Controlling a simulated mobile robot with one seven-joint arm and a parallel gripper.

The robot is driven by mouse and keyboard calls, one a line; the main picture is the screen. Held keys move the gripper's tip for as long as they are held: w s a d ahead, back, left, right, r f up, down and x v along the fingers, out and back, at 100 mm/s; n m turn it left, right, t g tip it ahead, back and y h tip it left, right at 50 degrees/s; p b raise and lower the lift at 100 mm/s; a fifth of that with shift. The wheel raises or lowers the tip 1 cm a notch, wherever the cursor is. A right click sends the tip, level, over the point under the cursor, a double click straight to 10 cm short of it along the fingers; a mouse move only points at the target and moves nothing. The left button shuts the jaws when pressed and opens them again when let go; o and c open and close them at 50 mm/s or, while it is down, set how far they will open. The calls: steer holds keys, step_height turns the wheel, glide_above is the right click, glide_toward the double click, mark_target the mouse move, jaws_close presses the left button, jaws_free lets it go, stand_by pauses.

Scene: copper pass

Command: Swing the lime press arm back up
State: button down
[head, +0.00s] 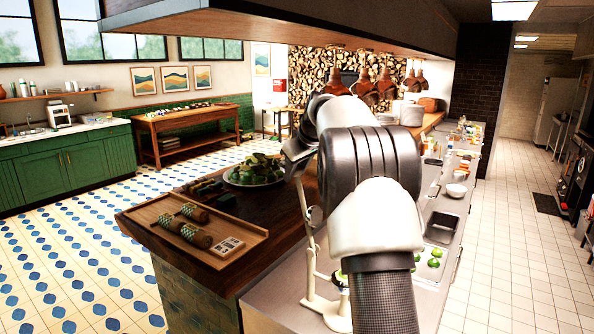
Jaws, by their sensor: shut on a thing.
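The lime press (322,306) is pale cream and stands on the steel counter, partly hidden behind my arm. Its thin lever arm (303,212) rises steeply from the press, leaning slightly left at the top. My gripper (297,174) is at the upper end of this lever and is shut on it. The fingertips are small and dark here, so the exact grip is hard to see. A round metal part (315,216) shows beside the lever. My arm hides the right side of the press.
Left of the press, a dark wooden ledge carries a wooden tray (160,222) with patterned rolls and a plate of greens (254,171). Limes (434,262) and a steel pan (441,228) lie on the counter at right. Copper lamps (386,84) hang behind my arm.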

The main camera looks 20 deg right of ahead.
steer(key=shift+s+f, duration=0.1)
steer(key=shift+f, duration=0.05)
steer(key=c, duration=1.3)
jaws_free()
steer(key=b+v, duration=0.1)
steer(key=v, duration=1.6)
steer(key=shift+s+r, duration=0.15)
steer(key=shift+r, duration=0.15)
steer(key=s+a+f+m+g, duration=0.1)
steer(key=s+a+f, duration=0.25)
steer(key=s, duration=0.35)
steer(key=s+a+f+m+b, duration=0.1)
steer(key=s+a+f, duration=0.1)
steer(key=s+a, duration=0.4)
steer(key=s+a+f+m+g, duration=0.1)
steer(key=s+a+f, duration=0.2)
steer(key=s, duration=0.5)
steer(key=s+a+f, duration=0.3)
steer(key=s+f, duration=0.3)
steer(key=s, duration=0.1)
steer(key=s+a+f, duration=0.2)
steer(key=s+f, duration=0.4)
steer(key=s, duration=0.1)
steer(key=shift+a+f+m, duration=0.25)
steer(key=shift+a+m, duration=0.15)
